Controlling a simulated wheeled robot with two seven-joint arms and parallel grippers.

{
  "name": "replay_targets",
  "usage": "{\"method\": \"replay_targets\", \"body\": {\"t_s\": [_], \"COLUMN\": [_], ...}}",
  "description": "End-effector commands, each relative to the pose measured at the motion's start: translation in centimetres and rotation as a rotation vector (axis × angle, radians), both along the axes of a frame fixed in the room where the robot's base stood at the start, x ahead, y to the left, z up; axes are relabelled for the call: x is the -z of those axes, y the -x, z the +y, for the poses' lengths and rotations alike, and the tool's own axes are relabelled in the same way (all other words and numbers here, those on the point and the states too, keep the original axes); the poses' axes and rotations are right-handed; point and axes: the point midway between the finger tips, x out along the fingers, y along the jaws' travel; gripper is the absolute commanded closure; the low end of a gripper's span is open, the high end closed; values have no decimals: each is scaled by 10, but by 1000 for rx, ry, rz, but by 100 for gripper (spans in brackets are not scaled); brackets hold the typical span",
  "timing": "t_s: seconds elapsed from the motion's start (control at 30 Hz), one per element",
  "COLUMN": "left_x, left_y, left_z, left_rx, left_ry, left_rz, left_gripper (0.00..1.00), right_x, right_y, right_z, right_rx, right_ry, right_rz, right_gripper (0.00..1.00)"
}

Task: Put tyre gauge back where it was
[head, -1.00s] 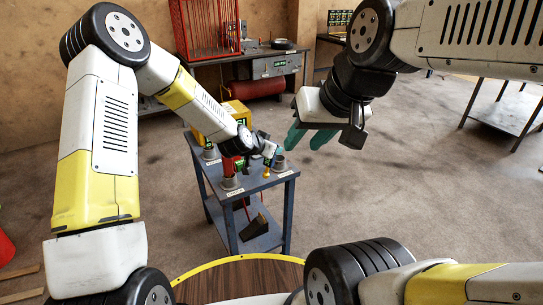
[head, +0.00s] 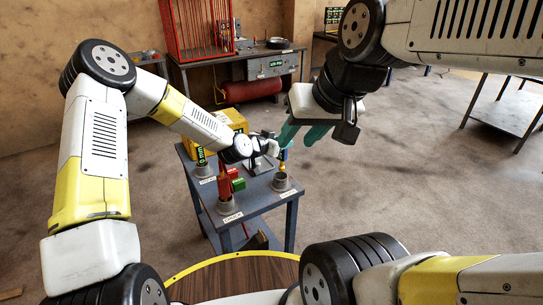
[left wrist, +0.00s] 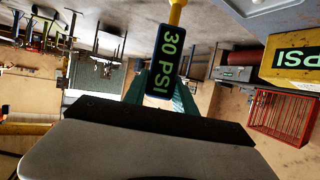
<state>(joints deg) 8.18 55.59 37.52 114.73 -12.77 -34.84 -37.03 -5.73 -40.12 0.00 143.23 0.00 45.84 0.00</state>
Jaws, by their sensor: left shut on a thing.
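The tyre gauge (left wrist: 165,62) has a dark blue body with a green "30 PSI" display and a yellow stem. My left gripper (left wrist: 160,92) is shut on it, teal fingers either side. In the head view the gauge (head: 283,155) hangs roughly upright, stem down, just above the front-right grey cup holder (head: 282,182). I cannot tell whether its tip has entered the cup. My left gripper (head: 273,147) is beside it, partly hidden by its own wrist. My right gripper (head: 304,134) is empty with teal fingers apart, nearer the camera and above right of the cart.
The blue-grey cart (head: 258,201) bears a red tool (head: 225,185) in a front cup (head: 229,207) and another cup (head: 203,170) at the left. A yellow box (head: 232,118) stands at the back. A workbench and red cage (head: 190,30) are behind. Open floor lies right.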

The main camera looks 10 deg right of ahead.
Motion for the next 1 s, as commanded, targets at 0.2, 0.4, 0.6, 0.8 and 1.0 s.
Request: {"method": "replay_targets", "body": {"t_s": [0.2,0.4,0.6,0.8,1.0], "left_x": [29,57,71,71,74], "left_y": [-1,0,-1,-1,-1], "left_z": [0,1,0,0,0], "left_rx": [-1,-3,-1,-1,-1], "left_ry": [0,0,0,-1,-2], "left_rz": [0,4,-2,-1,-1], "left_gripper": [100,100,100,100,54], "right_x": [0,0,0,0,0], "right_y": [0,0,0,0,0], "right_z": [0,0,0,0,0], "right_rx": [0,0,0,0,0], "right_ry": [0,0,0,0,0], "right_rz": [0,0,0,0,0], "right_gripper": [61,61,61,61,61]}}
